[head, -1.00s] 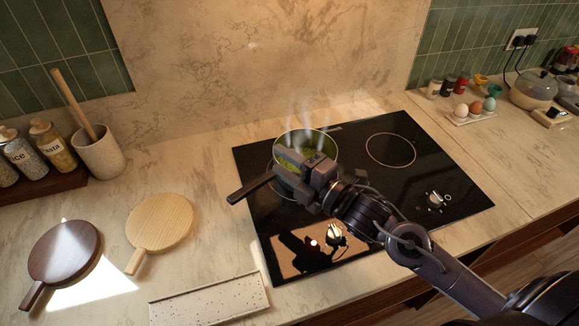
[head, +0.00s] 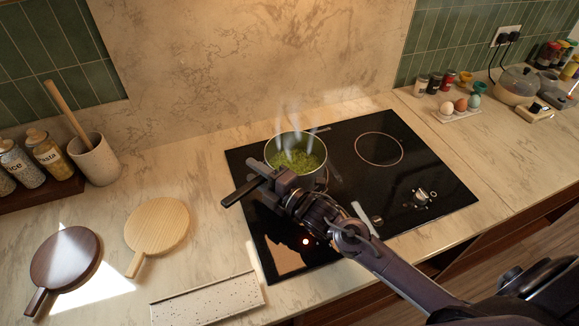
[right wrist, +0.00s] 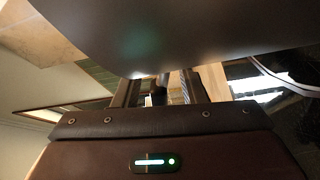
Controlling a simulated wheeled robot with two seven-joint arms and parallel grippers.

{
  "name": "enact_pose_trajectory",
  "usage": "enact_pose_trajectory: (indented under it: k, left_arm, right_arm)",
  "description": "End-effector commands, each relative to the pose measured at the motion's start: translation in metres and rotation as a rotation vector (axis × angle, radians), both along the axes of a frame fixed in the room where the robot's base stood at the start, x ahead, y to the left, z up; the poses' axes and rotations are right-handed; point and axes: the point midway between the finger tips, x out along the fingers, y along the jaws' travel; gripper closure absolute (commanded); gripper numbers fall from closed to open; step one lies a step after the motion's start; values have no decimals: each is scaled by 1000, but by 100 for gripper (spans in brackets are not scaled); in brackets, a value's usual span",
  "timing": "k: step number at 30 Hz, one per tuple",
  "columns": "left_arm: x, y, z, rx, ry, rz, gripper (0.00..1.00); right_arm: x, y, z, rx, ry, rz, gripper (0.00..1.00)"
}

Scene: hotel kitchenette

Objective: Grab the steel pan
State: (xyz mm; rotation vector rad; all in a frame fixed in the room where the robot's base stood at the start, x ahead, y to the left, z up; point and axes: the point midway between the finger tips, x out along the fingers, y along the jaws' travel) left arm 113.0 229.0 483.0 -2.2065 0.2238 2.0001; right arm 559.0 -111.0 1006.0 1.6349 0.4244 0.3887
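The steel pan (head: 322,179) stands on the cooktop with green food and steam in it. Its dark handle (head: 243,190) points left and toward me. My right gripper (head: 272,180) is at the handle, close to the pan's near-left side. In the right wrist view the pan's rounded grey body (right wrist: 200,30) fills the top. The fingers of my right gripper (right wrist: 157,88) stand apart below it, with a narrow piece, seemingly the handle's base, between them. A gap seems to show beside it. My left gripper is not in view.
The black cooktop (head: 440,178) has a free right rear ring and knobs at its front. A speckled tray (head: 207,299) and two round boards (head: 157,224) lie to the left. Eggs (head: 460,105) and jars stand at the right back.

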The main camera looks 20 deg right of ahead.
Motion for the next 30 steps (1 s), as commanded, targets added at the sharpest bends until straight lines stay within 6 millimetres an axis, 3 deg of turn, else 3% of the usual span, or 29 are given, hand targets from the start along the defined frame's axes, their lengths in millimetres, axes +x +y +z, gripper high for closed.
enact_pose_trajectory:
  k: [8,18,30]
  left_arm:
    - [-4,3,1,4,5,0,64]
    - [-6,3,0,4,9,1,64]
    - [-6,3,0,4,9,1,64]
  right_arm:
    - [4,3,0,0,1,1,62]
    - [4,3,0,0,1,0,100]
    - [4,3,-1,0,1,0,100]
